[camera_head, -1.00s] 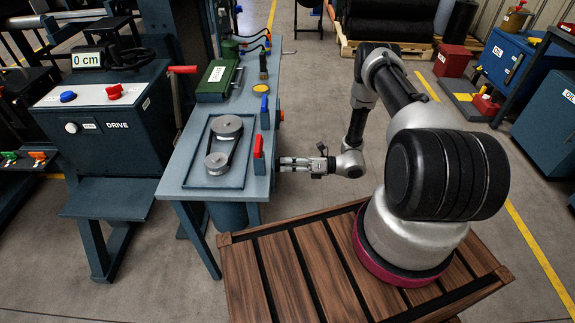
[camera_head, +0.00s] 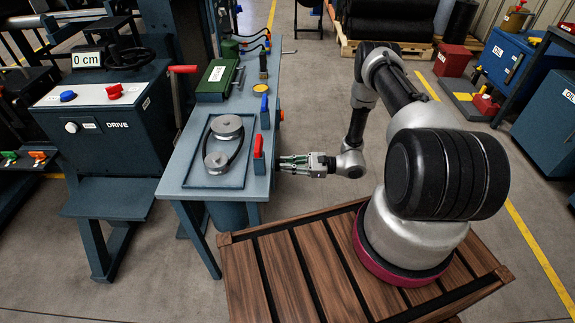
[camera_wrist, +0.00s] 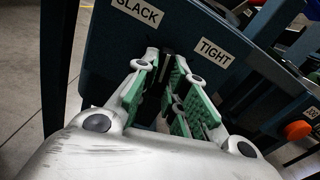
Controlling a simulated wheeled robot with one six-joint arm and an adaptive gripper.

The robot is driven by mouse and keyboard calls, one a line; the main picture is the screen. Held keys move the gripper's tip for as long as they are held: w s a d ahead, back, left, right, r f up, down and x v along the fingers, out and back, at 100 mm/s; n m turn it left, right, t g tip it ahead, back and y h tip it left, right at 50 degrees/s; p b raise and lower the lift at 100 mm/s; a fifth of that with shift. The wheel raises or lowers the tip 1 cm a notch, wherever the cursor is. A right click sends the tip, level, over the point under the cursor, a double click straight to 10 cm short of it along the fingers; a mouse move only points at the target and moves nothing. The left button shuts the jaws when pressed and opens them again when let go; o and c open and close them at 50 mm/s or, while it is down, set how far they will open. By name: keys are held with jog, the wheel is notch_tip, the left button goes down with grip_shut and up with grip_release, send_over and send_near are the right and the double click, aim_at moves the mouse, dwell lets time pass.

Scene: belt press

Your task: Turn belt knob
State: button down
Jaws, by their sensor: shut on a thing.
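The belt knob (camera_wrist: 167,64) is a dark piece on the blue panel between the SLACK label (camera_wrist: 138,12) and the TIGHT label (camera_wrist: 213,52). It is mostly hidden by my fingers and cannot be made out in the head view. My gripper (camera_head: 282,162) reaches the right side of the bench; in the wrist view my gripper (camera_wrist: 167,68), with green pads, is closed around the knob. The black belt (camera_head: 237,153) loops around two grey pulleys (camera_head: 227,126) on the bench top and bows outward on its right side, looking slack.
A red handle (camera_head: 259,147) and a blue handle (camera_head: 265,109) stand on the bench (camera_head: 185,182) near its right edge, close to my gripper. A green box (camera_head: 217,82) lies behind the pulleys. The drive cabinet (camera_head: 105,115) stands left, its display (camera_head: 87,59) showing 0 cm.

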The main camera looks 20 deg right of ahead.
jog(key=n, duration=0.6)
jog(key=shift+s+n, duration=0.1)
jog(key=shift+n, duration=0.2)
jog(key=shift+f, duration=0.1)
dwell(0.4)
jog(key=c, duration=1.5)
grip_release()
jog(key=shift+o, duration=0.2)
jog(key=v, duration=1.2)
